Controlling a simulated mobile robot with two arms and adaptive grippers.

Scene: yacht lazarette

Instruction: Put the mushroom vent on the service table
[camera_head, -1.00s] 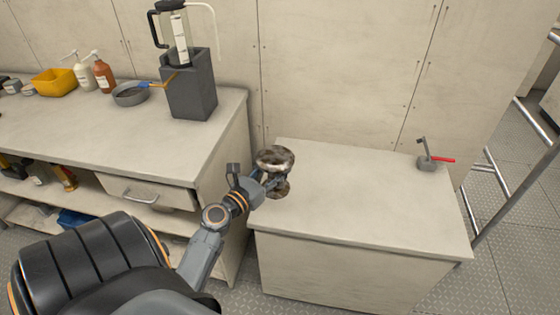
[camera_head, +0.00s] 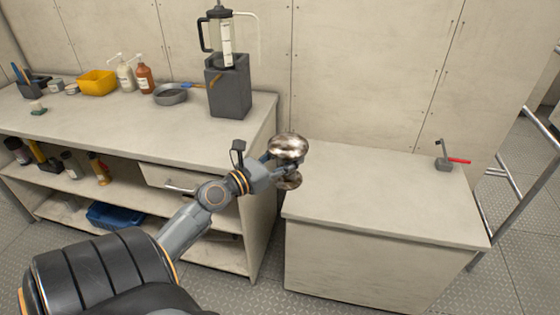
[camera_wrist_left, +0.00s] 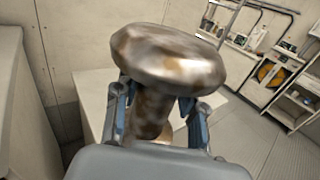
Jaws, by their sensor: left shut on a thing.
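The mushroom vent (camera_head: 288,146) is a mottled brown and silver metal piece with a wide domed cap and a narrower stem. My left gripper (camera_head: 277,168) is shut on it and holds it upright beside the left end of a low pale table (camera_head: 390,200), which I take for the service table. In the left wrist view the vent's cap (camera_wrist_left: 168,60) fills the middle, with the gripper fingers (camera_wrist_left: 158,112) on both sides of the stem. My right gripper is not in view.
A small grey fitting with a red handle (camera_head: 446,160) stands at the table's right end; the rest of the top is clear. The left workbench (camera_head: 130,135) carries a grey block (camera_head: 228,90), a pan (camera_head: 171,95), bottles and a yellow bin (camera_head: 97,82). A metal rail (camera_head: 515,205) stands right.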

